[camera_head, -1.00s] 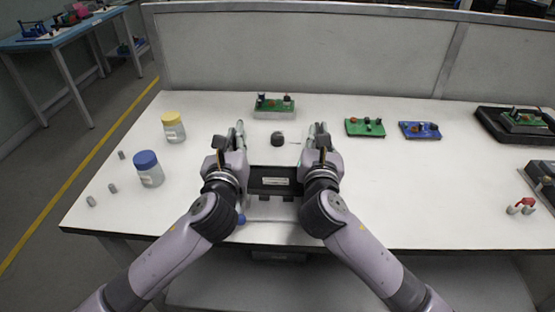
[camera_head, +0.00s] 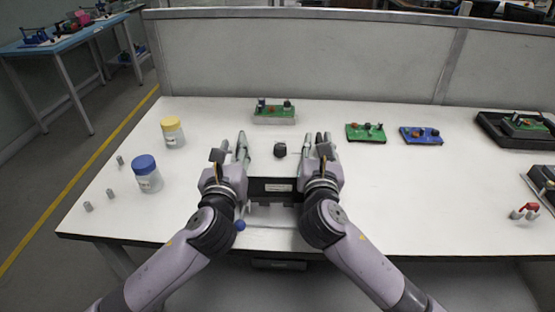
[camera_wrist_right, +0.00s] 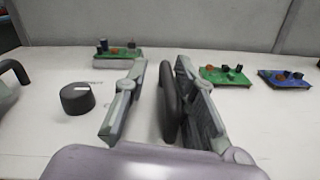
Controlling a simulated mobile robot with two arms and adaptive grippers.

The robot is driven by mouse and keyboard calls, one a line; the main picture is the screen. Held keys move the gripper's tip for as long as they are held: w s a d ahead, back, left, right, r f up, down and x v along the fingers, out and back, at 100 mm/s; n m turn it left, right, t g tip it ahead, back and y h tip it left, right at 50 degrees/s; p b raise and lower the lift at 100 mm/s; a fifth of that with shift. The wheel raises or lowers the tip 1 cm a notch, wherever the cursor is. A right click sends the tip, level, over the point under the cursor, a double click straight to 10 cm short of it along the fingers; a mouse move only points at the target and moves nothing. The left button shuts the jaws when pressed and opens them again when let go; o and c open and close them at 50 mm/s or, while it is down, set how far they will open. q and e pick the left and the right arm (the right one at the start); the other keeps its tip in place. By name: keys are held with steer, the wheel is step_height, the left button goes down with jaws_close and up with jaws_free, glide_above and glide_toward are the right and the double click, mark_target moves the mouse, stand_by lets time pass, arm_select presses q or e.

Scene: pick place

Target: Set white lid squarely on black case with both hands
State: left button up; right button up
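The black case (camera_head: 257,189) lies near the table's front edge, between my two wrists, with a pale label on its front. I cannot tell the white lid apart from the white tabletop. My left gripper (camera_head: 234,146) is open at the case's left side, fingers pointing away from me. My right gripper (camera_head: 318,144) is open at the right side. In the right wrist view a black upright bar (camera_wrist_right: 169,103) stands between its fingers, close to the right finger and with a gap to the left one. What the bar belongs to is hidden.
A black knob (camera_head: 280,150) sits beyond the case, with a green board (camera_head: 274,117) behind it. Two jars, blue-capped (camera_head: 148,176) and yellow-capped (camera_head: 173,134), stand left. Two boards, green (camera_head: 365,133) and blue (camera_head: 421,136), lie right.

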steer(key=shift+s, duration=0.25)
arm_select(q)
steer(key=s, duration=0.7)
steer(key=shift+a, duration=0.25)
arm_select(e)
steer(key=s+a, duration=0.1)
steer(key=s, duration=1)
steer(key=shift+s, duration=0.3)
